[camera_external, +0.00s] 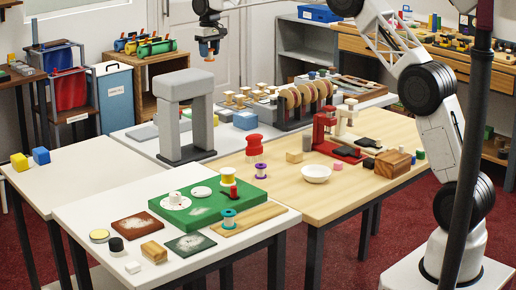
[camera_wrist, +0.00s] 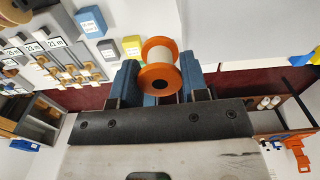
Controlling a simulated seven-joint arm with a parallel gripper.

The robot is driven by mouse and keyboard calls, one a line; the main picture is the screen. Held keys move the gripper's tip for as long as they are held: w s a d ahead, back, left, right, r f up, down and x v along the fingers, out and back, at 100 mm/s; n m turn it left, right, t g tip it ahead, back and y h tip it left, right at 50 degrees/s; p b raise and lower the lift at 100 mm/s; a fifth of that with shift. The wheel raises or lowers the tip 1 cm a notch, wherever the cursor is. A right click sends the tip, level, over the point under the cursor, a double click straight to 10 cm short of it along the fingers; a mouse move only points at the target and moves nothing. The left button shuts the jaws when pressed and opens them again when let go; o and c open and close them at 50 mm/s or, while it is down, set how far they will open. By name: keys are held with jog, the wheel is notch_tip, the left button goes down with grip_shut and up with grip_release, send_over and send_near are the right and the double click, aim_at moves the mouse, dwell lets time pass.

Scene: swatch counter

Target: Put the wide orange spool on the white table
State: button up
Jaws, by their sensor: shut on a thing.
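My gripper (camera_external: 209,47) is high at the back of the external view, above the far tables. Its blue fingers are shut on the orange spool (camera_wrist: 158,52), which shows orange flanges and a pale core in the wrist view. In the external view only a small orange part of the spool (camera_external: 209,58) shows below the fingers. Several white-topped tables are in view: one at left (camera_external: 75,168) with a yellow cube and a blue cube, one in front (camera_external: 82,208), and one behind (camera_external: 222,152). Which one the task names I cannot tell.
A grey arch (camera_external: 184,110) stands on the back white table, near a rack of discs (camera_external: 305,105). The front table carries a green board (camera_external: 200,212) with spools. A red spool-like piece (camera_external: 254,146) stands on the wooden table. The left table is mostly clear.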

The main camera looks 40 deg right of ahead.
jog(key=s+a+n, duration=0.1)
jog(key=s+a, duration=0.3)
jog(key=a, duration=0.6)
jog(key=s+a, duration=0.4)
jog(key=a, duration=0.6)
jog(key=n, duration=0.4)
send_over(161, 235)
notch_tip(161, 235, down, 18)
jog(key=shift+s+f, duration=0.15)
jog(key=shift+f, duration=3.1)
jog(key=shift+f, duration=0.1)
